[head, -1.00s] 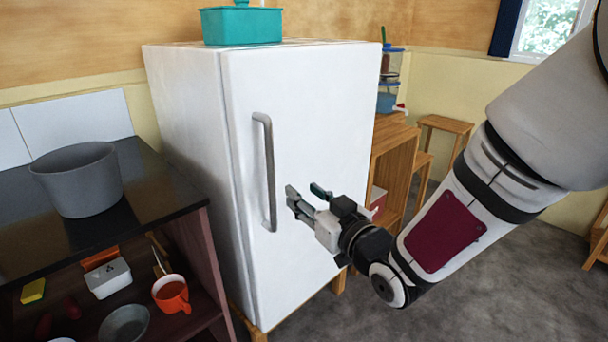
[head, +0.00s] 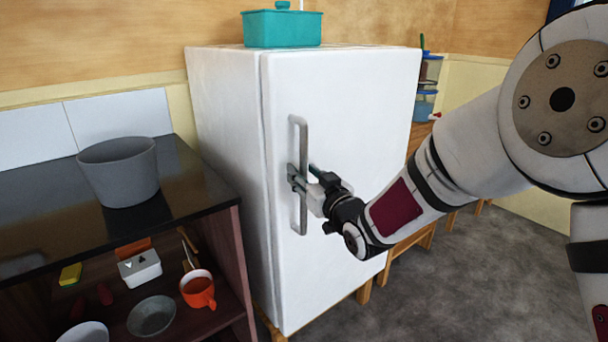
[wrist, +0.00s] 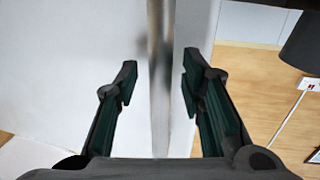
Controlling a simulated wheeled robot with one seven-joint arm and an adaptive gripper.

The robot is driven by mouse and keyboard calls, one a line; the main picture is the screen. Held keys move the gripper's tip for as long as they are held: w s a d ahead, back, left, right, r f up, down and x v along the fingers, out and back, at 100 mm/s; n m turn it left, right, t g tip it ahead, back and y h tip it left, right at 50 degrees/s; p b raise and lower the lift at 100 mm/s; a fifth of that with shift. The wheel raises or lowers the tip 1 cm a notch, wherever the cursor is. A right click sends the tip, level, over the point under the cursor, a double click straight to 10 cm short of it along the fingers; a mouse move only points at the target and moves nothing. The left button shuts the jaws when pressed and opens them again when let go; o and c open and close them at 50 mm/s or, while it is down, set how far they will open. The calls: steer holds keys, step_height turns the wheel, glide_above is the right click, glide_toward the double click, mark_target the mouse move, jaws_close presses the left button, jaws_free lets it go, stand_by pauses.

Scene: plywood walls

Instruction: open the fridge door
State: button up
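The white fridge (head: 345,120) stands against the plywood wall with its door shut. Its grey vertical bar handle (head: 300,215) is on the left side of the door. My gripper (head: 302,176) is at the middle of the handle. In the wrist view the handle (wrist: 160,80) runs upright between the two fingers of my gripper (wrist: 157,88). The fingers are open, with a gap on both sides of the bar. Part of the handle is hidden behind my fingers in the head view.
A teal box (head: 282,28) sits on top of the fridge. To the left is a dark counter (head: 60,190) with a grey pot (head: 120,172) and a shelf of small items below. Grey floor (head: 460,275) is open at the lower right.

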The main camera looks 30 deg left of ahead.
steer(key=shift+w+a, duration=0.1)
steer(key=shift+a, duration=0.15)
jaws_close()
steer(key=shift+d, duration=0.15)
